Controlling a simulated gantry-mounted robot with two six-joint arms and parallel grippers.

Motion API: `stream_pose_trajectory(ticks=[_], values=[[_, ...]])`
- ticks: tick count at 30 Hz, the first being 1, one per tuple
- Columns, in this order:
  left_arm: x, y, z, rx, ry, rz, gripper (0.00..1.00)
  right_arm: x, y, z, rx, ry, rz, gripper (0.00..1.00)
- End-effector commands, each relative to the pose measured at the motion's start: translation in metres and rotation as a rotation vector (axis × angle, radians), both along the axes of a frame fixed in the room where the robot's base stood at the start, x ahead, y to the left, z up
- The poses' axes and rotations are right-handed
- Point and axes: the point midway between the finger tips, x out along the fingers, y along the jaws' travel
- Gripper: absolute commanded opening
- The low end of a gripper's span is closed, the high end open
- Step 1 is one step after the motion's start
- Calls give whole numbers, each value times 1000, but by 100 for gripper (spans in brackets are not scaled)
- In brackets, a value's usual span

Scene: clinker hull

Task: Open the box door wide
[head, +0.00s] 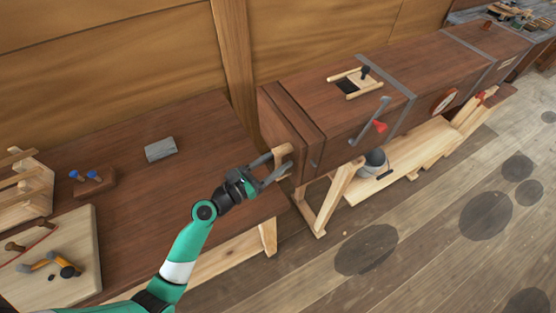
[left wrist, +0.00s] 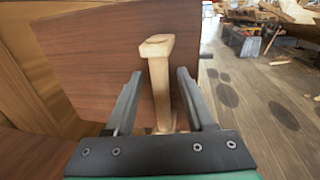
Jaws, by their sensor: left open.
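The box (head: 350,95) is a long dark wooden case on a pale wooden stand. Its door (head: 282,122) is the dark end panel facing the left side, and it looks closed or nearly so; I cannot tell exactly. The door also fills much of the left wrist view (left wrist: 95,65). A pale wooden handle (left wrist: 158,75) stands out from the door. My left gripper (head: 277,166) is open at the handle, with one finger on each side of it in the left wrist view (left wrist: 157,85). I cannot tell whether the fingers touch it. My right gripper is not in view.
A dark bench (head: 215,150) lies to the left, carrying a grey block (head: 160,149), a pale board (head: 75,240) with tools, and a wooden rack (head: 25,190). A metal bucket (head: 374,162) sits under the box. Floor at the lower right is open.

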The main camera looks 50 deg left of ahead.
Motion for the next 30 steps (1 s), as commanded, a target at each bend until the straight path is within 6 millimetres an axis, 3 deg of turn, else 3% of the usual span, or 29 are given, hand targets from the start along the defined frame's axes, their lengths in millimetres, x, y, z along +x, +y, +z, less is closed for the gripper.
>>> stream_pose_trajectory(ticks=[8, 18, 30], values=[[4, -1, 0, 1, 0, 0, 55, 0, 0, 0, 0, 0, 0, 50], [4, 0, 0, 1, 0, 0, 0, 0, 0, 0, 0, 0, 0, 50], [4, 0, 0, 1, 0, 0, 0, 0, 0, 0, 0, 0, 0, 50]])
